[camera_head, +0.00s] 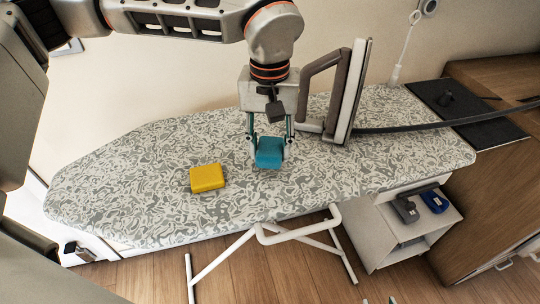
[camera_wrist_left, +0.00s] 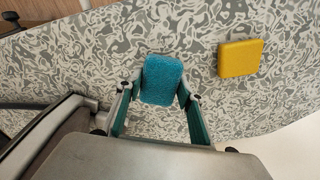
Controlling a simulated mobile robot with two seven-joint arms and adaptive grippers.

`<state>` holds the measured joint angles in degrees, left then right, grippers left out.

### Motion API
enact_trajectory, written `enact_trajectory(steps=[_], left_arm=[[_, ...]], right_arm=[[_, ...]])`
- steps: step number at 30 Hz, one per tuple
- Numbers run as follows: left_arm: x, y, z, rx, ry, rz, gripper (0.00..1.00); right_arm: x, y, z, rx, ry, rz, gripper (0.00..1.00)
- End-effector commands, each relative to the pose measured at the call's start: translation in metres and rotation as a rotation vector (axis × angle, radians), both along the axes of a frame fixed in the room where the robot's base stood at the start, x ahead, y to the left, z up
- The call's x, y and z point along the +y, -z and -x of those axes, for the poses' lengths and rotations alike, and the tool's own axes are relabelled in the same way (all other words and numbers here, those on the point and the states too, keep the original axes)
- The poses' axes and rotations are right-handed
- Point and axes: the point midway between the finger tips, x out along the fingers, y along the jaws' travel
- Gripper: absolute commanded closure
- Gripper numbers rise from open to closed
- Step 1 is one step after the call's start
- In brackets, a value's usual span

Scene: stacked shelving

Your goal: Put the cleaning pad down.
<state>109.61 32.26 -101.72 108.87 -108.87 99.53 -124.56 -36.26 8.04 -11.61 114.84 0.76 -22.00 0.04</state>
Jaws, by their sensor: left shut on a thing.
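A teal cleaning pad (camera_head: 270,152) is held between the fingers of my left gripper (camera_head: 268,150), over the patterned ironing board (camera_head: 130,180). It also shows in the left wrist view (camera_wrist_left: 162,80), with a finger against each side. I cannot tell whether its underside touches the board. A yellow pad (camera_head: 207,178) lies flat on the board to the left of the gripper; it is at the upper right in the left wrist view (camera_wrist_left: 240,58). My right gripper is not in view.
A grey iron (camera_head: 345,90) stands upright on the board, close to the right of my left gripper. A dark mat (camera_head: 470,112) lies beyond the board's right end. A white shelf unit (camera_head: 390,235) holding small items stands below. The board's left part is clear.

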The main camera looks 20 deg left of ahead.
Motion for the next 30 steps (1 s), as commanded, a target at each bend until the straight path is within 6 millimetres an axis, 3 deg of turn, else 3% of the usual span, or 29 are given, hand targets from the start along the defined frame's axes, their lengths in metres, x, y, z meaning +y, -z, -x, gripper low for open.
enact_trajectory(steps=[3,6,17,18,20,30], left_arm=[[0.0,0.021,0.001,0.005,0.0,-0.001,0.8],[0.0,0.03,0.001,0.003,0.001,0.0,0.8],[0.0,0.033,0.0,0.001,0.0,0.0,0.8],[0.0,0.033,0.0,0.0,0.0,0.0,0.58],[0.0,0.033,0.0,0.0,0.0,0.0,0.46],[0.0,0.031,0.0,0.0,0.0,0.0,0.46]], right_arm=[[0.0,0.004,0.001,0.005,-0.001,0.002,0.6],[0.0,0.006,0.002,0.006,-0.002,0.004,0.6],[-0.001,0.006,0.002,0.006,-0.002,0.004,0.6],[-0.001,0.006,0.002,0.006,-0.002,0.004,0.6],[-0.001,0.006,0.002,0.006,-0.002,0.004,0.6],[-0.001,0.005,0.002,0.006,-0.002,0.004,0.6]])
